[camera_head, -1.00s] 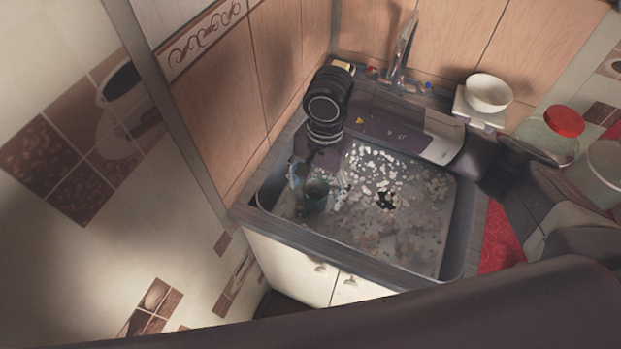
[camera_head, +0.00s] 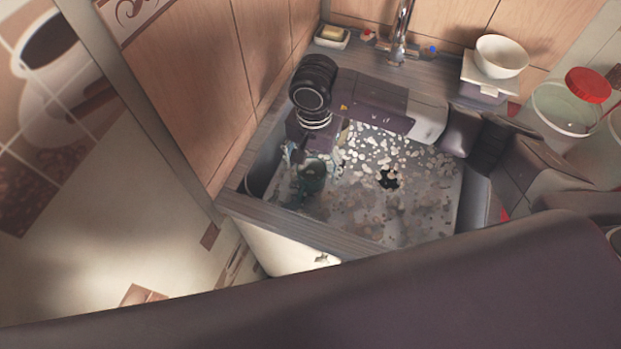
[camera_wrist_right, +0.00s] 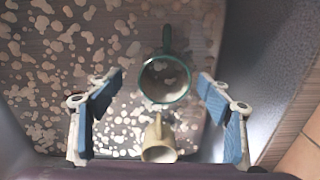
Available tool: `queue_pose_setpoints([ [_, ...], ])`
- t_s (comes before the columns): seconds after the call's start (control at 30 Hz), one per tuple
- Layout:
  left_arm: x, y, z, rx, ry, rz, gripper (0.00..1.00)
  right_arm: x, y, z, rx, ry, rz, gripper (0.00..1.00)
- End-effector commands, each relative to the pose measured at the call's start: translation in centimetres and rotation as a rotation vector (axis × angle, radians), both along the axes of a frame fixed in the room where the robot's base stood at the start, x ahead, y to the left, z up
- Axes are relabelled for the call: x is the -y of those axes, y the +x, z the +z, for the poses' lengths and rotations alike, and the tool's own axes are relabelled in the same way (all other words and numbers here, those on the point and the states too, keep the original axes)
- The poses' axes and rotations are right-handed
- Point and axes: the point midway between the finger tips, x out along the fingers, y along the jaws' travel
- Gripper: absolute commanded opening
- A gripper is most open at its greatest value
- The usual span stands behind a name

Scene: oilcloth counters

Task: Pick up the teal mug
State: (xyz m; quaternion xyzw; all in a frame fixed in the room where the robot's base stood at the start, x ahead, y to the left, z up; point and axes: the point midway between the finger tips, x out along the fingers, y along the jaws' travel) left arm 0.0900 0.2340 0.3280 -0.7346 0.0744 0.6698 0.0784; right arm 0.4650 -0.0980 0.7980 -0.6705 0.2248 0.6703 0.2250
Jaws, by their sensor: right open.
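The teal mug (camera_head: 313,180) stands in the left part of the sink (camera_head: 420,215) in the head view, partly hidden by my right gripper (camera_head: 304,165). In the right wrist view, I look down into the mug (camera_wrist_right: 165,80), with its teal rim and its handle towards the top of the picture. My right gripper (camera_wrist_right: 160,86) is open, its blue-padded fingers apart on the left and right of the mug. Gaps show on both sides, so no finger visibly touches it. My left gripper is not in view.
A beige cup (camera_wrist_right: 159,146) sits close to the mug, below it in the right wrist view. The sink's wall (camera_wrist_right: 262,75) rises to the right there.

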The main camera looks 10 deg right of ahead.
Motion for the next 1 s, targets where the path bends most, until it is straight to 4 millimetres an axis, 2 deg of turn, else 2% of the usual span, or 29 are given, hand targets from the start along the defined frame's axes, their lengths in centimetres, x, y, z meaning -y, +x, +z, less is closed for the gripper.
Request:
queue_pose_setpoints([
  [0.17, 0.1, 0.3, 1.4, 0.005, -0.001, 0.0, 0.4, -0.6, 0.3, -2.4, -0.006, 0.001, -0.001, 0.72],
  [0.3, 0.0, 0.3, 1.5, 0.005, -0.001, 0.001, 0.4, -0.5, 0.4, -4.2, -0.001, 0.0, -0.001, 0.72],
  [0.6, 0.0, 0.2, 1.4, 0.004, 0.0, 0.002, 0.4, -0.5, 0.4, -4.7, 0.0, 0.0, 0.0, 0.7],
  [1.0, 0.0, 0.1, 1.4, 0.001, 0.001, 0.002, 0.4, -0.4, 0.5, -4.7, 0.0, 0.0, 0.0, 0.26],
])
